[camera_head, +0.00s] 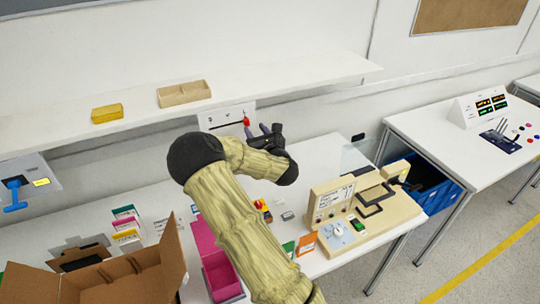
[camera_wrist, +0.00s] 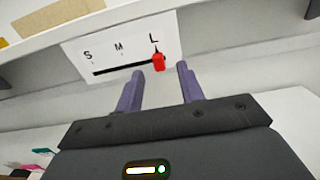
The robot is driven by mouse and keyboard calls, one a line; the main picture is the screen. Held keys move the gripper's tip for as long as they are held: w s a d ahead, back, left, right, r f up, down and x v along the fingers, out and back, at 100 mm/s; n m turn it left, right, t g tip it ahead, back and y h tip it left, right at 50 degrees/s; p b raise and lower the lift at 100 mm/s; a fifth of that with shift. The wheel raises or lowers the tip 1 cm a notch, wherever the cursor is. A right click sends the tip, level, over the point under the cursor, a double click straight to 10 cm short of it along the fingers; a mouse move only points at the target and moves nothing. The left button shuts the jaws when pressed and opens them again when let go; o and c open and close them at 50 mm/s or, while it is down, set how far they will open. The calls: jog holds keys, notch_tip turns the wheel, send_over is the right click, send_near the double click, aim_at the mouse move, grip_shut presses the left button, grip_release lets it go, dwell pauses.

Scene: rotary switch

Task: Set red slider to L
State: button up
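The red slider (camera_wrist: 158,62) sits at the right end of its black slot, just below the letter L, on a white panel (camera_wrist: 110,48) marked S, M and L in the wrist view. In the head view the panel (camera_head: 222,116) is on the wall under the shelf, with the red slider (camera_head: 246,121) at its right side. My gripper (camera_wrist: 160,83) is open with two purple fingers. The slider shows in the gap between the fingertips, apart from both fingers in the picture. How far the fingertips are from the panel is hard to tell.
A white shelf (camera_head: 60,130) with a yellow box (camera_head: 107,113) and a tan tray (camera_head: 184,93) runs above the panel. Below are an open cardboard box (camera_head: 130,278), a magenta bin (camera_head: 215,262) and a beige machine (camera_head: 360,212) on the table.

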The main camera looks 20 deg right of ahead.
jog(key=s+d+b, duration=0.1)
jog(key=s+b, duration=0.2)
jog(key=s, duration=0.9)
jog(key=shift+s+b, duration=0.15)
jog(key=shift+b, duration=0.15)
